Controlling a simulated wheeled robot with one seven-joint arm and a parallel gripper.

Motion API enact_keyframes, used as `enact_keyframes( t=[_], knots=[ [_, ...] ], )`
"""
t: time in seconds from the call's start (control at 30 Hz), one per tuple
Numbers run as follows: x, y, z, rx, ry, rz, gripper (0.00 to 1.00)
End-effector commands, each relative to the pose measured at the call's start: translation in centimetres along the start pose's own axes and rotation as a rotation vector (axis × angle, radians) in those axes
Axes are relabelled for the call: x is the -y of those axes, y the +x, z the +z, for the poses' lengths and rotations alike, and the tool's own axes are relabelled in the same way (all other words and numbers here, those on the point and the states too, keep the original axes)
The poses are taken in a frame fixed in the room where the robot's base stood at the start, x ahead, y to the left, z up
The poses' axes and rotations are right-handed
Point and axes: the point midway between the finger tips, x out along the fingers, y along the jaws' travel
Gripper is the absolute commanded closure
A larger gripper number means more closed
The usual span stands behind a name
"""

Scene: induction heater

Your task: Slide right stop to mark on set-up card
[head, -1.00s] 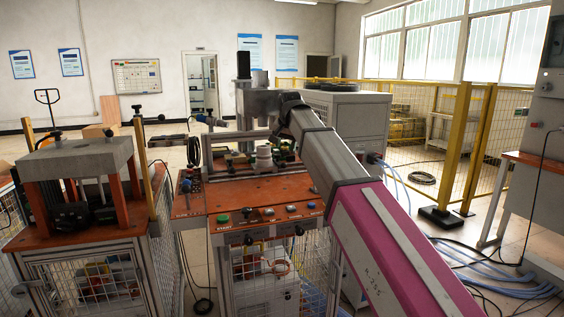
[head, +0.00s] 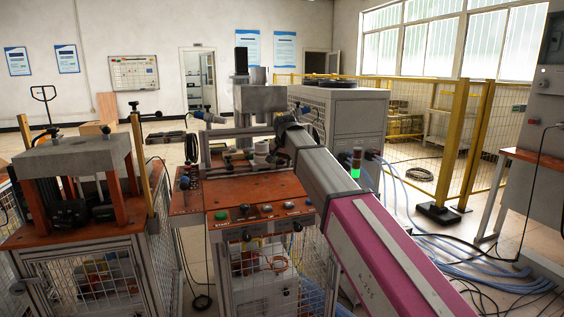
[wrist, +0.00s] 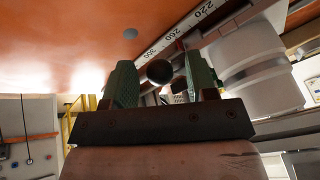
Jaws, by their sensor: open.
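In the wrist view, my gripper (wrist: 159,62) is open, with its two green fingers apart. A dark round knob (wrist: 159,72) shows between the fingers; contact cannot be told. It looks like part of a stop, but the stop's body is mostly hidden. A white scale (wrist: 180,32) with printed numbers, 220, 260 and 300, runs diagonally just beyond the fingertips. In the head view, the machine's orange top (head: 240,187) is visible, and my arm hides the gripper and the right end of the scale. I cannot make out the set-up card or its mark.
A pale stepped cylinder (wrist: 262,72) stands close to the right finger; it also shows in the head view (head: 262,152). Push buttons line the front panel (head: 265,211). A second press (head: 75,165) is at left.

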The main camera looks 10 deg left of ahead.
Motion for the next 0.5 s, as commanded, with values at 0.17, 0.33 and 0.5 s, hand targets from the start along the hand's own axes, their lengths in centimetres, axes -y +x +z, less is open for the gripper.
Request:
enact_keyframes(
  t=[0.17, 0.33, 0.5],
  knots=[
    [0.0, -0.01, -0.01, 0.0, 0.0, 0.0, 0.48],
    [0.0, -0.02, 0.0, 0.0, 0.0, 0.0, 0.97],
    [-0.21, -0.01, -0.15, 0.0, 0.001, 0.001, 1.0]
  ],
)
